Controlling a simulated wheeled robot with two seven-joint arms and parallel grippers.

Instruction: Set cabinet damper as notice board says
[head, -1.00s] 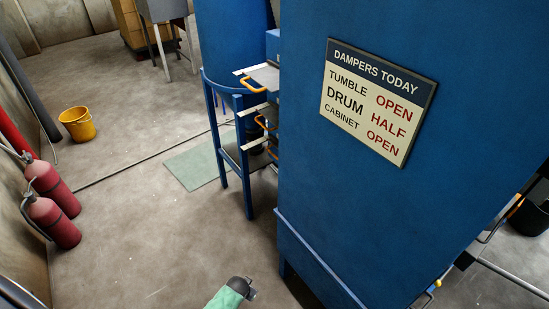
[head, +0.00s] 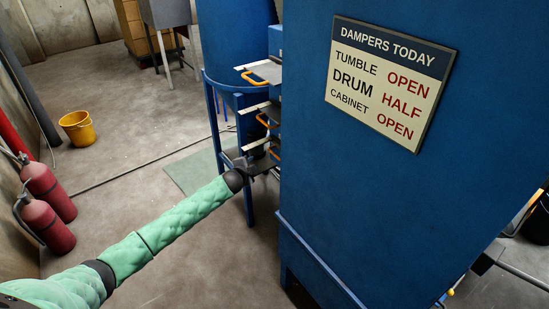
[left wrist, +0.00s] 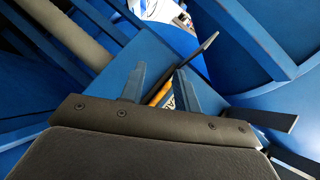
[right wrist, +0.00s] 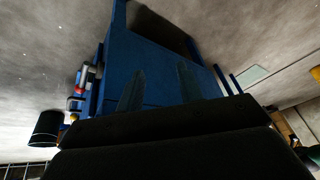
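The notice board (head: 388,82) on the big blue cabinet reads tumble open, drum half, cabinet open. Several damper plates with orange handles stick out in a stack from the cabinet's left side, the top plate (head: 265,72) highest. I cannot read which is the cabinet damper. My left gripper (head: 262,164) is beside the lowest visible plate (head: 256,142). In the left wrist view its fingers (left wrist: 160,68) are apart, with an orange handle (left wrist: 159,94) showing between them; contact is unclear. My right gripper (right wrist: 159,68) is open and empty, facing the blue cabinet (right wrist: 155,65).
A blue stand (head: 247,198) stands just left of the plates, close to my left gripper. Red extinguishers (head: 46,222) and a yellow bucket (head: 77,128) are at the left.

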